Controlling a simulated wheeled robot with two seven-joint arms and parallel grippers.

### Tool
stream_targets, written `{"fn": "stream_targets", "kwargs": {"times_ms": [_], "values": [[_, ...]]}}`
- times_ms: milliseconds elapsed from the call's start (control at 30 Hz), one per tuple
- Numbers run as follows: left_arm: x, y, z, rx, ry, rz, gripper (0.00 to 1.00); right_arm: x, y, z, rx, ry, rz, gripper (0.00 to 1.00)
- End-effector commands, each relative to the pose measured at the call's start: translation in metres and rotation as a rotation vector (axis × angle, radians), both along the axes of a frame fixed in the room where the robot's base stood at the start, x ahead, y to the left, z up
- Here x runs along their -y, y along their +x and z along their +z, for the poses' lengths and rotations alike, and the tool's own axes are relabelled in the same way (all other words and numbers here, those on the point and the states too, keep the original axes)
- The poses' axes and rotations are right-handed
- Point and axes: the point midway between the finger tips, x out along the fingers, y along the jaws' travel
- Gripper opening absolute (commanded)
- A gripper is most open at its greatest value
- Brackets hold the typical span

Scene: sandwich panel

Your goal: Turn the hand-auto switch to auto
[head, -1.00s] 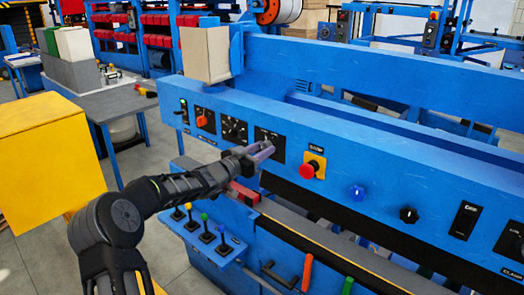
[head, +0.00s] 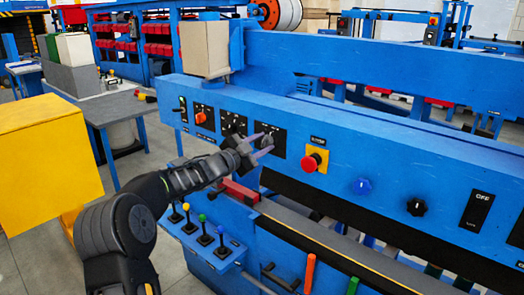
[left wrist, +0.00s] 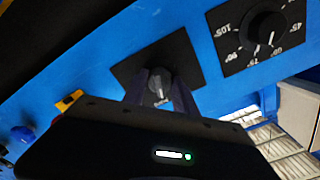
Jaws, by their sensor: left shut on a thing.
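The hand-auto switch is a dark rotary knob (left wrist: 159,84) on a square black plate (head: 278,133) on the blue machine's sloping front panel. In the left wrist view the plate (left wrist: 128,72) shows behind my fingers. My left gripper (head: 265,145) reaches the plate from the left; in the left wrist view its two purple-grey fingers (left wrist: 160,92) stand on either side of the knob, shut on it. In the head view the fingers largely hide the knob. Its label and exact pointer direction are too small to read. My right gripper is not in view.
A numbered black dial (head: 233,123) and an orange-red switch (head: 201,118) sit to the left on the panel. A red stop button (head: 311,162) on yellow, a blue knob (head: 362,186) and a black knob (head: 416,207) sit to the right. Coloured levers (head: 205,228) stand below.

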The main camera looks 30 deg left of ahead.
Motion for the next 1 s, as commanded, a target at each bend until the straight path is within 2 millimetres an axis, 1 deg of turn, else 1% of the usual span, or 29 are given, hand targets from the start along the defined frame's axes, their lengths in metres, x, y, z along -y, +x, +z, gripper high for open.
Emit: {"fn": "stream_targets", "kwargs": {"times_ms": [33,300,800,833,1000], "values": [[0.0003,0.0003,-0.0025,0.005,0.031,0.000,0.00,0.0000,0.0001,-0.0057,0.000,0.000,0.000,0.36],[-0.0006,0.0000,-0.0013,0.021,0.146,0.001,0.00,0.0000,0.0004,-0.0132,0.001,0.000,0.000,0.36],[-0.0010,0.0000,-0.0004,0.025,0.171,0.001,0.00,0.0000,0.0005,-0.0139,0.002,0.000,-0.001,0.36],[-0.0010,0.0000,-0.0004,0.025,0.170,0.001,0.35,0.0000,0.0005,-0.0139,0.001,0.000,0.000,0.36],[-0.0008,0.0000,-0.0003,0.025,0.170,0.001,0.49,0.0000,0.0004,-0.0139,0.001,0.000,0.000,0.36]]}}
